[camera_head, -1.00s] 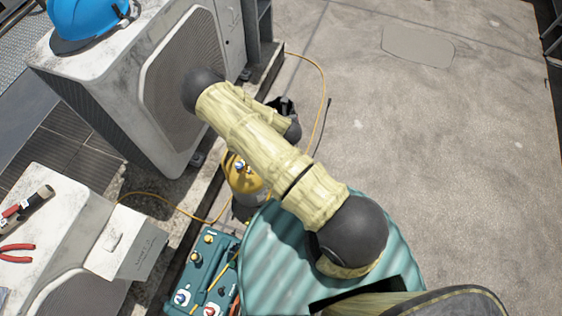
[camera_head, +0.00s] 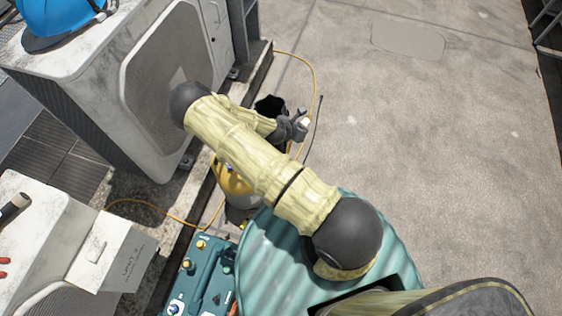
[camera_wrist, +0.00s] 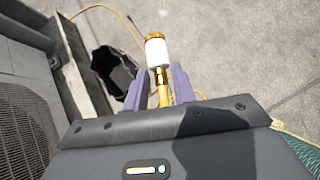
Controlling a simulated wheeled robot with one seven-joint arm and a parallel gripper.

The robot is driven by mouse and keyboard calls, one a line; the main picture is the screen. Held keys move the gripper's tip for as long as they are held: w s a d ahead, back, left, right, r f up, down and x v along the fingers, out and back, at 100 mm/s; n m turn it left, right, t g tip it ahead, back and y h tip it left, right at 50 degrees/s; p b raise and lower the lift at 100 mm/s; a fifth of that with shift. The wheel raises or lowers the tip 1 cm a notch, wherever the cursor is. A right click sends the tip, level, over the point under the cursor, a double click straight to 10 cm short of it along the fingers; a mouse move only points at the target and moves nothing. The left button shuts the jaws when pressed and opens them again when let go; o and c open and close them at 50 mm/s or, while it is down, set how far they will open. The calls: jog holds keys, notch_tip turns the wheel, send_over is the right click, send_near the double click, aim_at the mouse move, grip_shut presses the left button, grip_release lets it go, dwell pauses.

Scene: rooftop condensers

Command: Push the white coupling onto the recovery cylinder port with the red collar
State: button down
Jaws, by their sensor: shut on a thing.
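The white coupling (camera_wrist: 156,52) has a brass end and a brass stem; in the wrist view it stands out beyond my fingertips. My gripper (camera_wrist: 161,88) is shut on its brass stem. In the head view my gripper (camera_head: 294,127) holds the coupling (camera_head: 305,122) over the concrete, right of my forearm and apart from any port. The recovery cylinder (camera_head: 238,192), yellow above and grey below, stands beneath my arm, left of the gripper. My arm covers part of its top. I cannot make out its ports or a red collar.
A teal machine (camera_head: 200,268) with several knobs stands at the lower left. A condenser (camera_head: 110,105) with a blue helmet (camera_head: 62,18) is at upper left. A black open bag (camera_head: 268,106) lies behind my gripper. A yellow hose (camera_head: 314,80) loops nearby. Concrete at right is clear.

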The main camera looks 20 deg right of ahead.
jog(key=s+f+m+g+y+b, duration=0.35)
jog(key=f+m+g, duration=0.2)
jog(key=m, duration=0.35)
jog(key=s+d+f+m+g+y+b, duration=0.1)
jog(key=s+f+m+g+y+b, duration=0.1)
jog(key=s+f+m+g+b, duration=0.45)
jog(key=s+f+m+g+y+b, duration=0.25)
jog(key=f+m, duration=0.35)
jog(key=m, duration=0.4)
jog(key=w+a+f+m+t+y+b, duration=0.3)
jog(key=a+f+m+t+y+b, duration=0.35)
jog(key=m, duration=0.75)
jog(key=w+a+r+m+t+b, duration=0.1)
jog(key=w+r+m+t+b, duration=0.1)
jog(key=w+m+t+b, duration=0.5)
jog(key=w+m, duration=0.3)
jog(key=shift+a+r+t, duration=0.2)
jog(key=shift+r+t, duration=0.2)
jog(key=shift+w+a, duration=0.1)
jog(key=shift+w, duration=0.1)
